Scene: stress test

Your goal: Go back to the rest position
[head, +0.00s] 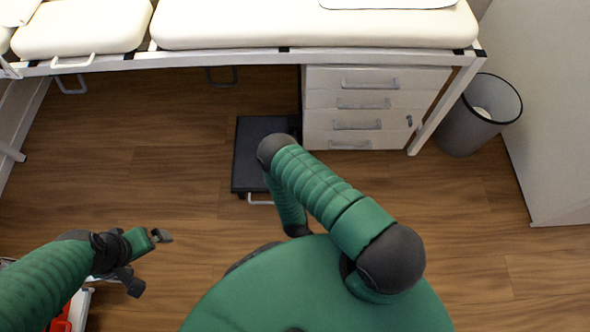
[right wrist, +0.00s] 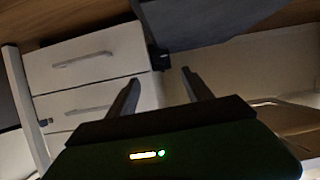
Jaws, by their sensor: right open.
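My left arm comes in at the lower left of the head view. Its gripper (head: 161,236) is over the floor and points right; its finger gap does not show clearly. My right arm is bent in front of my body in the head view, and its gripper is hidden there. In the right wrist view my right gripper (right wrist: 160,88) is open, with two dark fingers apart and nothing between them. Beyond the fingers is a white drawer unit (right wrist: 97,65), which also stands under the bench in the head view (head: 375,77).
A cream padded bench (head: 310,25) runs along the back. A dark step or platform (head: 255,160) is on the floor close to my right arm. A grey bin (head: 480,113) stands at the right. A red item (head: 62,318) is at the lower left. Wooden floor is clear between.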

